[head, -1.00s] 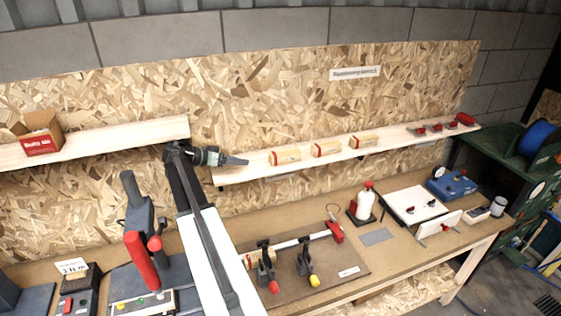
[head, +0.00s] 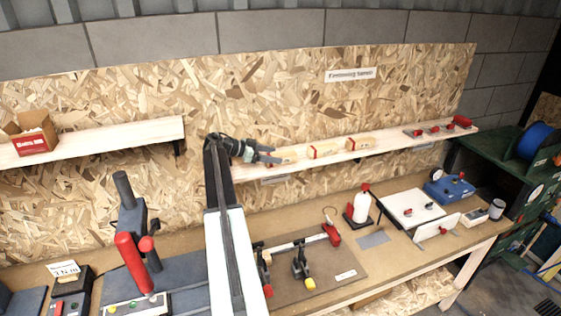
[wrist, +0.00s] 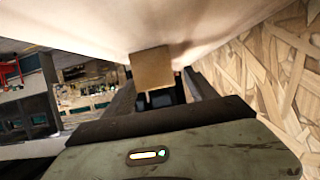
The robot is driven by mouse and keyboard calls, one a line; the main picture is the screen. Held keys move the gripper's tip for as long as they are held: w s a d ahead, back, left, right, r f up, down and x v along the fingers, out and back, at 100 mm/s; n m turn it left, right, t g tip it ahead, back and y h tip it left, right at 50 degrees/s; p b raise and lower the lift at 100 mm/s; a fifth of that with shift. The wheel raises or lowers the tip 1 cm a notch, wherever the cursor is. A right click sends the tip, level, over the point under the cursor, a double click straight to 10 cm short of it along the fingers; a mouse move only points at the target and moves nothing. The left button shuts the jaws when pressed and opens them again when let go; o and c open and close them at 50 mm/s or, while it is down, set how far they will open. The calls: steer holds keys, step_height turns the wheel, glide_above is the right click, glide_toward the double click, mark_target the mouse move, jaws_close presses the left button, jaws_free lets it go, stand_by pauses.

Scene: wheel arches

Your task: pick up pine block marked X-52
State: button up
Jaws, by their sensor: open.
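Three pale wood blocks with red ends lie in a row on the right wall shelf: the left block (head: 288,156), the middle block (head: 326,149) and the right block (head: 360,143). No marking on them is readable, so I cannot tell which is X-52. My gripper (head: 273,155) is open at the left block, its fingers partly covering that block's left end. In the wrist view, a block's square brown end (wrist: 152,69) shows between the open fingers of my gripper (wrist: 165,90). I cannot tell whether the fingers touch it.
The shelf (head: 395,143) is a narrow pale board on the chipboard wall. Small red-and-dark clamps (head: 440,129) lie at its right end. A red-fronted carton (head: 33,135) stands on a separate left shelf. The workbench below holds toggle clamps (head: 303,267) and a white bottle (head: 363,204).

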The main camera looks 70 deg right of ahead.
mark_target(282, 153)
steer(key=b+x, duration=0.1)
steer(key=x, duration=0.3)
steer(key=shift+s+r, duration=0.1)
steer(key=shift+s, duration=0.05)
steer(key=shift+a, duration=0.1)
steer(key=shift+c, duration=0.3)
steer(key=shift+r, duration=0.1)
jaws_close()
steer(key=shift+r+p, duration=0.65)
steer(key=shift+p, duration=0.1)
step_height(282, 153, up, 3)
steer(key=p, duration=0.2)
steer(key=shift+a+p, duration=0.15)
steer(key=shift+p, duration=0.25)
steer(key=s+a, duration=1)
steer(key=a, duration=0.1)
steer(key=shift+s+a+r+p, duration=0.2)
steer(key=shift+s+r+p, duration=0.1)
steer(key=shift+s, duration=0.1)
